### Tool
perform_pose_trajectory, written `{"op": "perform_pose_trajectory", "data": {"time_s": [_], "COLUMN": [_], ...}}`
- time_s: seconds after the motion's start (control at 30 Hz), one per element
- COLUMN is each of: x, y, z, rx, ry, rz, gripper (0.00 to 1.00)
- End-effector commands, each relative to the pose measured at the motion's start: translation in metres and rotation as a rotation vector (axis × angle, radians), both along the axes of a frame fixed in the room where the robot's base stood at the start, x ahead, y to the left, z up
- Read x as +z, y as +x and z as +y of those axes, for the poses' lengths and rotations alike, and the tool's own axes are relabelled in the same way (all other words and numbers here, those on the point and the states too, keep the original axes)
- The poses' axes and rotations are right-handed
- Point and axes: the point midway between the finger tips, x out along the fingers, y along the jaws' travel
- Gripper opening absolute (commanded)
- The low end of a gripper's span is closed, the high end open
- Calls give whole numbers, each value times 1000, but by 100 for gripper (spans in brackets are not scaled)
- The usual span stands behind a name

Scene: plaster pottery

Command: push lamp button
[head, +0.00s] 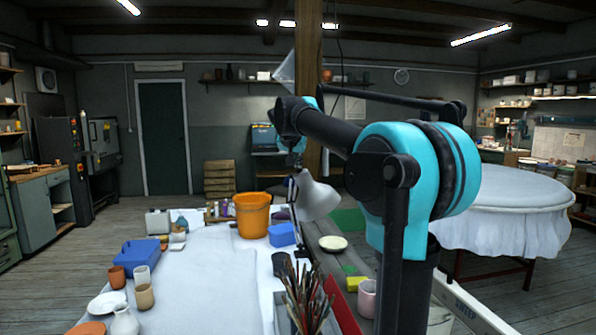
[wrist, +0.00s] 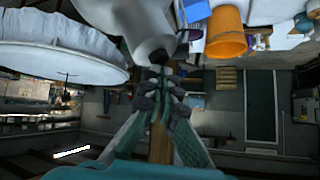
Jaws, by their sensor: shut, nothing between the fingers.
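The lamp (head: 316,197) has a pale grey-white shade and stands among the things on the worktable, near the wooden post. In the wrist view, which is upside down, its shade (wrist: 138,28) fills the top middle, with a dark knob-like part (wrist: 160,56) at its end. My gripper (wrist: 158,74) is shut and empty, its fingertips together close to that dark part. I cannot tell whether they touch it. In the head view my gripper (head: 294,158) is small and dark, just above the lamp. A separate button is not clearly visible.
An orange bucket (head: 252,217) and a blue box (head: 282,235) stand left of the lamp. A jar of brushes (head: 305,297) is in front. A round covered table (head: 505,208) is at the right. Cups and a blue case (head: 140,252) lie further left on the worktable.

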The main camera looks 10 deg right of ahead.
Motion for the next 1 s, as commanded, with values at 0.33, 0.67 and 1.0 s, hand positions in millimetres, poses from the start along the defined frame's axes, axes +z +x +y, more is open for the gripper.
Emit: {"op": "perform_pose_trajectory", "data": {"time_s": [0.33, 0.67, 1.0], "x": [-4, 1, 4], "y": [0, 0, 0], "z": [-2, 1, 2], "rx": [0, 1, 0], "ry": [0, -1, 0], "rz": [0, 0, 0], "gripper": [0, 0, 0]}}
